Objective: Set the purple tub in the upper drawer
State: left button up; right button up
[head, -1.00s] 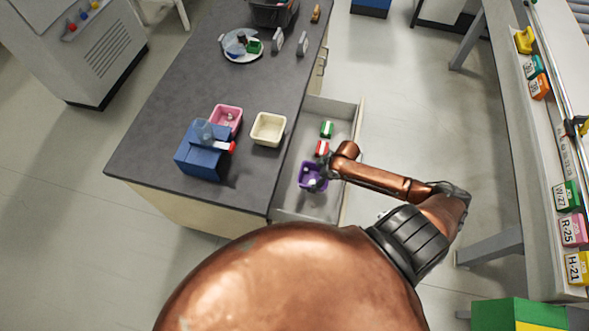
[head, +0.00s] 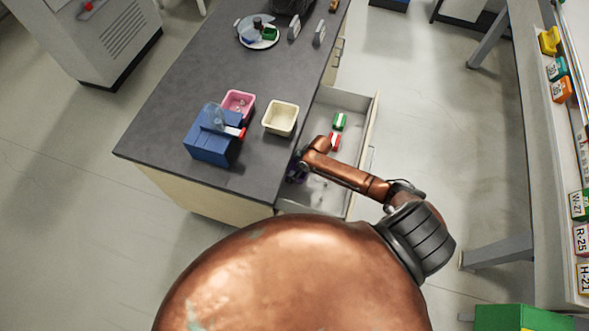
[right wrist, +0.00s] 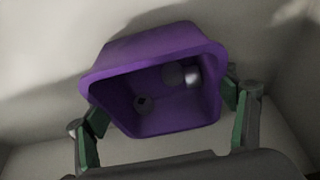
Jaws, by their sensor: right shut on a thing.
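The purple tub (head: 296,173) is at the near end of the open upper drawer (head: 350,180), close against the edge of the dark counter. In the head view my arm hides most of it. My right gripper (head: 304,165) is shut on the tub. In the right wrist view the tub (right wrist: 150,45) sits between the two green-padded fingers (right wrist: 166,105), looking tilted, with its opening toward the camera and several small grey pieces inside. I cannot tell whether its base touches the drawer floor. My left gripper is not in view.
A green block (head: 340,121) and a red block (head: 334,141) lie in the drawer's far part. On the counter (head: 200,90) are a cream tub (head: 280,118), a pink tub (head: 238,102), a blue box (head: 208,147) and a plate (head: 262,42). A shelf with labelled boxes stands right.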

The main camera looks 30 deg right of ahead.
jog(key=o, duration=1.2)
jog(key=shift+d+r, duration=0.15)
jog(key=shift+r, duration=0.25)
jog(key=p+v, duration=0.2)
jog(key=v, duration=0.9)
jog(key=shift+s+r, duration=0.1)
jog(key=shift+s, duration=0.05)
